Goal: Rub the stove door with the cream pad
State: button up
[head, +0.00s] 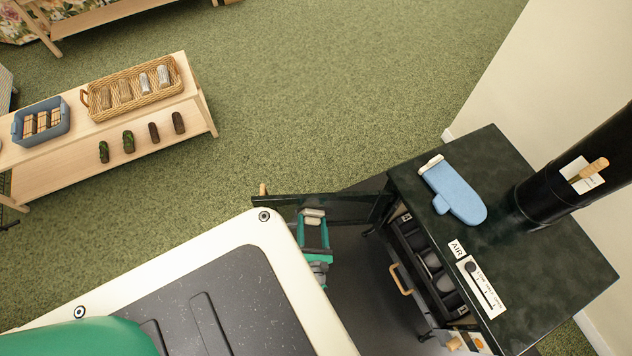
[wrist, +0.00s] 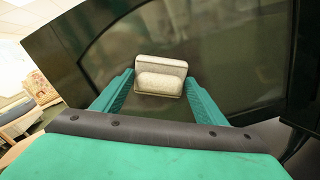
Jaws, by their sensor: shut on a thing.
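The stove (head: 500,160) stands at the right in the head view, with its dark door (head: 345,209) swung open to the left. My gripper (head: 313,219) is beside the inner face of the door. It is shut on the cream pad (head: 314,213). In the wrist view the pad (wrist: 161,76) sits between the green fingers of my gripper (wrist: 160,92). It is right in front of the door's dark pane (wrist: 225,60). The pad appears to be against the pane, but firm contact cannot be told. The pane has a greyish arc-shaped area.
A blue oven mitt (head: 455,192) lies on the stove top. Below it is an open stove front with a wooden-handled drawer (head: 402,279). A wooden bench (head: 80,155) at the left bears a wicker basket (head: 133,88) and a blue basket (head: 41,121). Green carpet between is clear.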

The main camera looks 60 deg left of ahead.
jog(key=shift+s+a+r, duration=0.1)
jog(key=shift+s+a, duration=0.4)
jog(key=shift+s, duration=0.25)
jog(key=shift+s+a, duration=0.45)
jog(key=shift+s, duration=0.3)
jog(key=shift+s+a, duration=0.2)
jog(key=shift+s, duration=0.4)
jog(key=shift+s+a, duration=0.2)
jog(key=shift+s, duration=0.4)
jog(key=shift+w+a, duration=0.1)
